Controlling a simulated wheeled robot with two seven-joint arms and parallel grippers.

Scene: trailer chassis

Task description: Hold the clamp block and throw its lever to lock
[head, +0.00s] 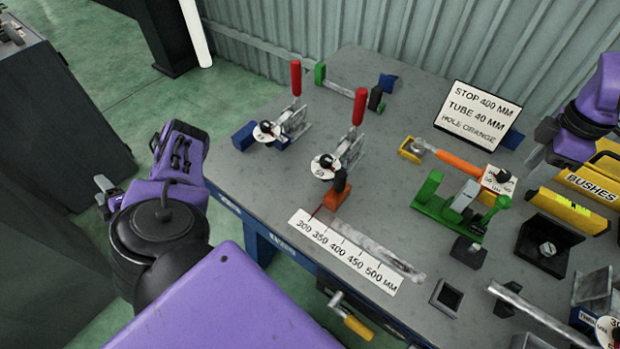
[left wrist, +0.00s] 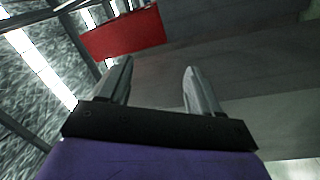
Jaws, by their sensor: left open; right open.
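Two toggle clamps with upright red levers stand at the back left of the bench. One clamp (head: 290,122) has a blue block at its foot and a round white dial; its lever (head: 296,78) points up. The nearer clamp (head: 347,155) has an orange block (head: 336,196) and a similar dial; its lever (head: 359,107) also points up. I cannot tell which is the clamp block meant. My left gripper (head: 104,196) is off the bench to the left, far from both; its parted, empty fingers show in the left wrist view (left wrist: 157,88). My right gripper (head: 547,131), partly visible at the right, is apart from both clamps.
A white scale strip (head: 345,252) lies at the bench's front edge. A green fixture (head: 450,210), an orange-handled tool (head: 458,162), a sign (head: 478,112) and yellow bins (head: 572,212) crowd the right. The bench between the clamps and sign is mostly clear.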

